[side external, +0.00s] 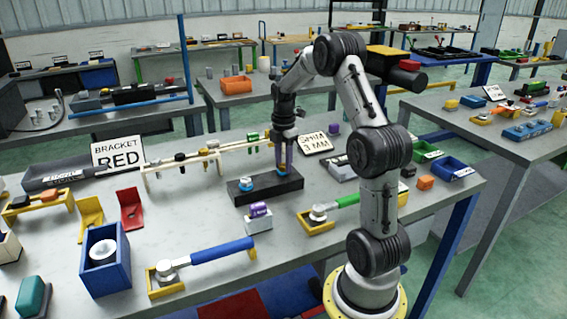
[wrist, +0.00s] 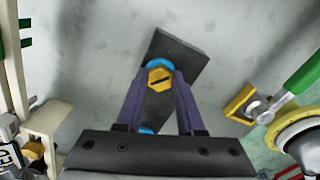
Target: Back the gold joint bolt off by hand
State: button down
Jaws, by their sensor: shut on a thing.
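The gold joint bolt (wrist: 160,79) shows in the wrist view as a hexagonal gold head with a dark slot, with a blue ring (wrist: 158,63) around it. It sits on a dark block (wrist: 178,48), which also lies on the grey table in the side view (side external: 265,193). My gripper (wrist: 161,74) is shut on the bolt head, one purple finger on each side. In the side view my gripper (side external: 283,172) points down at the block's right end and hides the bolt. A second blue joint (side external: 245,182) is at the block's left end, partly hidden in the wrist view.
A green-handled wrench (side external: 345,201) in a yellow holder lies right of the block. A purple piece on a white stand (side external: 259,218) and a blue-handled wrench (side external: 222,250) lie in front. A cream rack (side external: 158,165) stands behind.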

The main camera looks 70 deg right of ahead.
aim_at(283, 165)
jog(key=shift+s+a+f, duration=0.1)
jog(key=shift+s+f, duration=0.05)
jog(key=shift+f, duration=0.15)
jog(key=c, duration=0.5)
grip_release()
jog(key=shift+r, duration=0.2)
notch_tip(283, 165, up, 14)
jog(key=shift+f, duration=0.1)
